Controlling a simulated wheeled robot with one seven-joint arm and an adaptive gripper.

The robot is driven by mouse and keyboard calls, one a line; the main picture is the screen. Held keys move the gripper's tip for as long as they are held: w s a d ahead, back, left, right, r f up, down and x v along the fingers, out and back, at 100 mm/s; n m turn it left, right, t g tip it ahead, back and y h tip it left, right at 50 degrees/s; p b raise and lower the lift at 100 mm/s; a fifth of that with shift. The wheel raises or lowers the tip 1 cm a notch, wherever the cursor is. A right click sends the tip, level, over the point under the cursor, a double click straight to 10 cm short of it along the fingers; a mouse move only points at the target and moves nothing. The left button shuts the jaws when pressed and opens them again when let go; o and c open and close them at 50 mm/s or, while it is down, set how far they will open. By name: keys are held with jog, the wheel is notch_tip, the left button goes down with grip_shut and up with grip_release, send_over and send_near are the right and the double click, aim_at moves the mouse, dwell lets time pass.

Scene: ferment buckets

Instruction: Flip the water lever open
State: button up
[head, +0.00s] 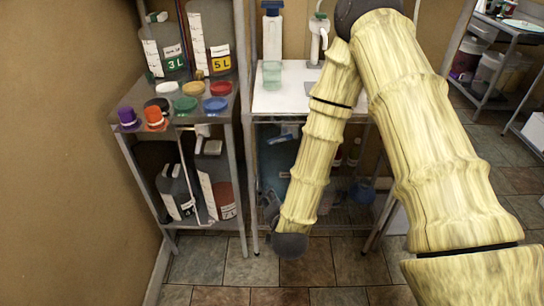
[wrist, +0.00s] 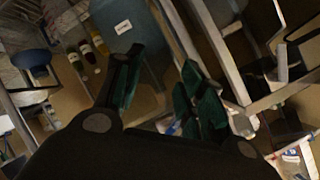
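A white tap (head: 318,32) stands at the back of a white counter (head: 290,100) in the head view. It is small there, and I cannot tell its lever from its body or how the lever is set. My gripper (wrist: 164,92) shows in the wrist view with its two green-padded fingers apart and nothing between them. In the head view my arm hangs down in front of the counter, and the gripper cannot be made out clearly. The gripper appears to be low, away from the tap. I cannot pick out the tap in the wrist view.
A clear cup (head: 272,72) and a white bottle (head: 272,32) stand on the counter. Left is a rack with jugs (head: 162,48) and coloured lids (head: 184,103). A blue-green bin (wrist: 125,35) and small bottles (wrist: 86,52) show near my gripper. Rack posts are close by.

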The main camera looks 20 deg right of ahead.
aim_at(272, 143)
jog(key=w+d+r+m+t+h+b, duration=0.1)
jog(key=w+r+m+t+h+b, duration=0.45)
jog(key=r, duration=0.45)
jog(key=shift+m+g+y, duration=0.35)
jog(key=shift+g+y, duration=0.1)
jog(key=shift+y, duration=0.5)
jog(key=x, duration=1.1)
jog(key=shift+w+f+p, duration=0.25)
jog(key=shift+f+p, duration=0.1)
jog(key=shift+p, duration=0.05)
